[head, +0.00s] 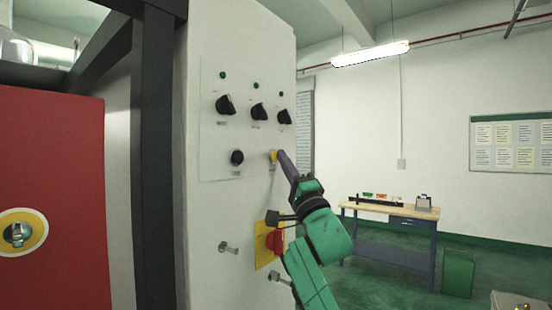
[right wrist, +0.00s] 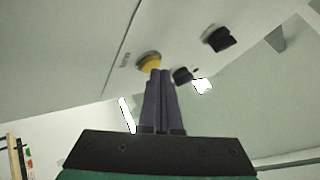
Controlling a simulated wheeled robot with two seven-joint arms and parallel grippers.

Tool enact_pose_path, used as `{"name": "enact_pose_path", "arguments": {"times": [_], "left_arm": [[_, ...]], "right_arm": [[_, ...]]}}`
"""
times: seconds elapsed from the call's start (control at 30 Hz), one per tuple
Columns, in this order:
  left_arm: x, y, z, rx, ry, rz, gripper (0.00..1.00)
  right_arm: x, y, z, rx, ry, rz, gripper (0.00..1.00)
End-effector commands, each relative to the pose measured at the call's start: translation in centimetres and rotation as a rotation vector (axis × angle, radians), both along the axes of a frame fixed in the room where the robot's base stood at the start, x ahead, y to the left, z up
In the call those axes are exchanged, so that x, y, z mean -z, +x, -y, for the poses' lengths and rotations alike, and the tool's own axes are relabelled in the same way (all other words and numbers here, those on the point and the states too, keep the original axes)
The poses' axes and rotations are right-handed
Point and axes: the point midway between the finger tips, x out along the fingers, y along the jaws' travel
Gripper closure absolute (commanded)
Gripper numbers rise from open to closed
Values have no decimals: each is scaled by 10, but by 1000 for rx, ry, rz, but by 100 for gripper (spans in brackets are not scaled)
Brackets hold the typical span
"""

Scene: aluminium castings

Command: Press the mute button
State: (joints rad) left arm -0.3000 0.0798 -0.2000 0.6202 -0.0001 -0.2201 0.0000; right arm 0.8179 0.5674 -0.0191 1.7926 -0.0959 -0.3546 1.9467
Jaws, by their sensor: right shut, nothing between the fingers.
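A yellow push button (head: 273,156) sits on the white control panel (head: 215,140), at the right end of the lower row. Beside it on the left is a round black button (head: 236,157); the labels are too small to read. My right gripper (head: 281,154) is shut and empty, its fingertips right at the yellow button. In the right wrist view the closed fingertips (right wrist: 160,73) are just below and right of the yellow button (right wrist: 149,61) and overlap its edge; I cannot tell whether they touch. My left gripper is out of view.
Three black knobs (head: 258,111) with green lamps above sit over the buttons. A red rotary switch (head: 273,242) on a yellow plate is lower, beside my right arm. A workbench (head: 395,212) stands far right. A red panel (head: 60,190) is at left.

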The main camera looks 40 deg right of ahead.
Motion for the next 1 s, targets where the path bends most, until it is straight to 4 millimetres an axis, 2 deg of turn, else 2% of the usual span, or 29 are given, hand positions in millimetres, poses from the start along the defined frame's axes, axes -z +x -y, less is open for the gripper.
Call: {"name": "enact_pose_path", "arguments": {"times": [0.13,0.47,1.0], "left_arm": [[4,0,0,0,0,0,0],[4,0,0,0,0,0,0],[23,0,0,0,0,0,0]], "right_arm": [[2,-8,2,1,-1,0,100],[1,-11,3,0,-1,1,100],[2,-57,17,0,-2,1,100]]}}
